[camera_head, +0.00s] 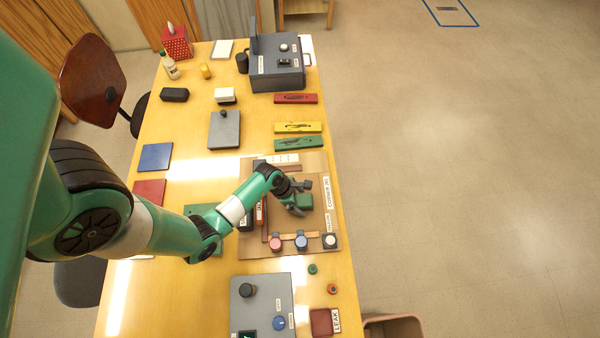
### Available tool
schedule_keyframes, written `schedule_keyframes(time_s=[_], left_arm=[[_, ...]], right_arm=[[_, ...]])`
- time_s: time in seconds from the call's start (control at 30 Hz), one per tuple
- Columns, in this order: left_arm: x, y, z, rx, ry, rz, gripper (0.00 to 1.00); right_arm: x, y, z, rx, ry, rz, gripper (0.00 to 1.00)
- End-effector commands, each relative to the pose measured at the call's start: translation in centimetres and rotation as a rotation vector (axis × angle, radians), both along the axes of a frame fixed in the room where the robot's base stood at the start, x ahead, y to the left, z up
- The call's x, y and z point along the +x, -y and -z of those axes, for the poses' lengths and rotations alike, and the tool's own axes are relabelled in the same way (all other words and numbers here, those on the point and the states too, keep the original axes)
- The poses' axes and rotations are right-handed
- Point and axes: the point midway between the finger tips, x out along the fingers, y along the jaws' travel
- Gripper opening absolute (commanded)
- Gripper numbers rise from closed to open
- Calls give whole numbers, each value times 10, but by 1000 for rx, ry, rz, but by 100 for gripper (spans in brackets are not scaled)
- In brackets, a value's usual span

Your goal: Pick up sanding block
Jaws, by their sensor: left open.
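My left arm reaches in from the left over the brown board (325,165) labelled as a corner jig. My left gripper (299,195) is dark grey and open above the board's middle. No block is clearly marked as the sanding block. A black block (174,94) and a white block with a dark base (225,95) lie farther back on the table. My right gripper is not in view.
Red, yellow (298,127) and green trays line the table's right edge. A pink-topped knob (276,243) and a blue-topped knob (301,242) stand at the board's front. Grey control boxes stand at the back (277,82) and front (262,293). A bin (393,326) is on the floor.

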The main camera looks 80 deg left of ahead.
Motion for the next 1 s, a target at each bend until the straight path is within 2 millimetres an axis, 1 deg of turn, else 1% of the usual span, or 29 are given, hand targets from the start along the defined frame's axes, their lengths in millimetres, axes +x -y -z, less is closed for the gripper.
schedule_keyframes(time_s=[0.13,0.17,0.2,0.27,0.3,0.37,0.4,0.47,0.5,0.63,0.67,1.0], left_arm=[[0,0,0,0,0,0,100],[0,0,0,0,0,0,98],[0,0,0,0,0,0,91],[0,0,0,0,0,0,80],[0,0,0,0,0,0,73],[0,0,0,0,0,0,62],[0,0,0,0,0,0,55],[0,0,0,0,0,0,44],[0,0,0,0,0,0,37],[0,0,0,-1,0,0,14],[0,0,0,0,0,0,11],[0,0,-3,0,0,1,11]], right_arm=[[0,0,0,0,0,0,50],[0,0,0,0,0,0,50],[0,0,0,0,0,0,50],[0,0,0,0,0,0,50],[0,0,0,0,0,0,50],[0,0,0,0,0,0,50],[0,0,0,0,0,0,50],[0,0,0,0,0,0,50],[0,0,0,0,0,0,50],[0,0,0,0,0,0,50],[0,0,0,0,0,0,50],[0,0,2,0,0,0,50]])
